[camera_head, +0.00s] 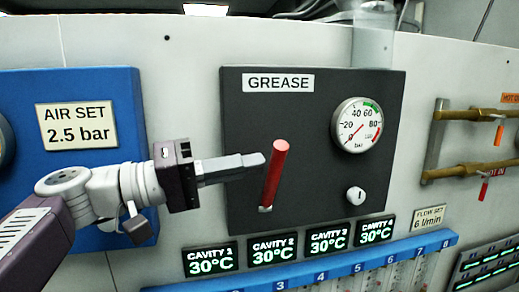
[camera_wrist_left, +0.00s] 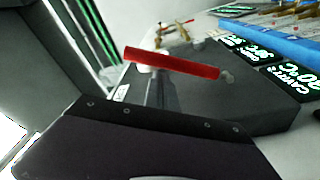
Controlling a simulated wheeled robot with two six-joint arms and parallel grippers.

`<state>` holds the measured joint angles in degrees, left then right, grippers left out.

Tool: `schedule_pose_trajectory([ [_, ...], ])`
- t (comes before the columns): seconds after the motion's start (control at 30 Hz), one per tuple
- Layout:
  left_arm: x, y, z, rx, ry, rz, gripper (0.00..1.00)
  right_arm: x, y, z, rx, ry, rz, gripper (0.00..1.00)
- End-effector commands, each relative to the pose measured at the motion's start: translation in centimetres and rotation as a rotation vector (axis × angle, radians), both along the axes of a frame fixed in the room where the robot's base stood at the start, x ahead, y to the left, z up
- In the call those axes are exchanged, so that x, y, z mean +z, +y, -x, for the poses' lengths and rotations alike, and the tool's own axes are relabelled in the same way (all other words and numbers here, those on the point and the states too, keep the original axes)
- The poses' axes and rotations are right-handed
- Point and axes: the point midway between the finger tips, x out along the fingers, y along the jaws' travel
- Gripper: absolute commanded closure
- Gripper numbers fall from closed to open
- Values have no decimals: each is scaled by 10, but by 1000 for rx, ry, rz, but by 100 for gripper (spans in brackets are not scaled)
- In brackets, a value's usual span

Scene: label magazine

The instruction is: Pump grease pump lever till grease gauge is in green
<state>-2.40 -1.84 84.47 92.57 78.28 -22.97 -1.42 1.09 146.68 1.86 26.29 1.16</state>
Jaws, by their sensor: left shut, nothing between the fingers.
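The red grease pump lever (camera_head: 275,174) stands up from the dark GREASE panel (camera_head: 310,193), tilted slightly right at its top. My left gripper (camera_head: 261,159) is shut and empty, its tips just left of the lever's upper part. I cannot tell whether they touch it. In the left wrist view, the lever (camera_wrist_left: 172,62) crosses in front of the finger tips (camera_wrist_left: 158,88). The round grease gauge (camera_head: 357,125) has a green band at upper right and a red band at lower right. Its red needle appears to point lower left, near 0. My right gripper is not in view.
A blue panel with an AIR SET 2.5 bar label (camera_head: 76,125) is at left. A small white knob (camera_head: 355,195) sits below the gauge. Cavity displays (camera_head: 272,249) and a blue numbered rail (camera_head: 420,247) run below. Brass pipes (camera_head: 480,113) with small handles are at right.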

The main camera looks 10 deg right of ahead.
Motion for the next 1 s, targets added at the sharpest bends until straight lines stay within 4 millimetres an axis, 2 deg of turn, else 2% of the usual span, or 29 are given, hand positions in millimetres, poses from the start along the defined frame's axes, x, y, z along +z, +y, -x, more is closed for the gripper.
schedule_pose_trajectory([
  [0.03,4,-7,-1,-4,2,1,100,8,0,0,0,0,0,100],
  [0.2,3,-21,-3,-1,0,0,100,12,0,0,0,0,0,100],
  [0.57,1,-23,-4,1,-1,0,100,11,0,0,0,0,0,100],
  [1.0,-6,-23,0,-1,-83,-4,100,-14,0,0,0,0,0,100],
])
